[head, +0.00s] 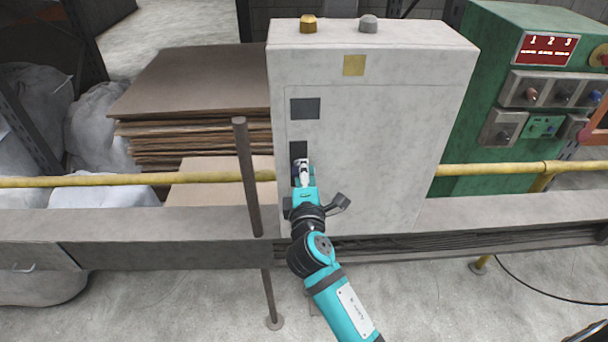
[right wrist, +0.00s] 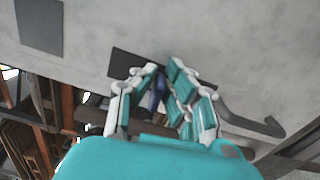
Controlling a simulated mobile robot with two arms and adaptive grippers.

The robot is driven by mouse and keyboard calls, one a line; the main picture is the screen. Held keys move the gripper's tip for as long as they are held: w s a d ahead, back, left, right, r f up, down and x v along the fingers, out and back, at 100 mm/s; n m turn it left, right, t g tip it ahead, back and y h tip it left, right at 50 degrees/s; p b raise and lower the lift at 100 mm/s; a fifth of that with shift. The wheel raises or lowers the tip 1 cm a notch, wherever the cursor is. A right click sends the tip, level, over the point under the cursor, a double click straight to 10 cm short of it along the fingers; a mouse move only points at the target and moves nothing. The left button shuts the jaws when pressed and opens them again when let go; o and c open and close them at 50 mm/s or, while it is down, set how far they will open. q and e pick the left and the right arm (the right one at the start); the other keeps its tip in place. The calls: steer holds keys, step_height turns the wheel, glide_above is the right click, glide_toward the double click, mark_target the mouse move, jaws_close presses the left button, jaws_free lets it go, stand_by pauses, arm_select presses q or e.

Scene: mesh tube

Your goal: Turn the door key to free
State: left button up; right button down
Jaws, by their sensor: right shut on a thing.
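A grey cabinet (head: 390,120) stands in the middle of the head view, with a door panel outlined on its front. A small dark lock plate (head: 299,148) sits low on the door's left side; it also shows in the right wrist view (right wrist: 125,63). My right gripper (head: 302,167) is at this plate, its fingers pointing at the cabinet face. In the right wrist view its fingers are closed around a dark blue key (right wrist: 157,92). The fingers hide much of the key, and its turned angle is hard to tell. My left gripper is not in view.
A dark bent lever (right wrist: 252,122) lies right of the fingers. A brown post (head: 245,170) stands left of the gripper, and a yellow rail (head: 100,180) runs behind it. Brown sheets (head: 190,85) are stacked at left; a green control cabinet (head: 485,95) stands at right.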

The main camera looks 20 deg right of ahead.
steer(key=shift+m, duration=0.6)
steer(key=c, duration=1.4)
jaws_free()
steer(key=shift+d+f, duration=0.1)
steer(key=v, duration=1.2)
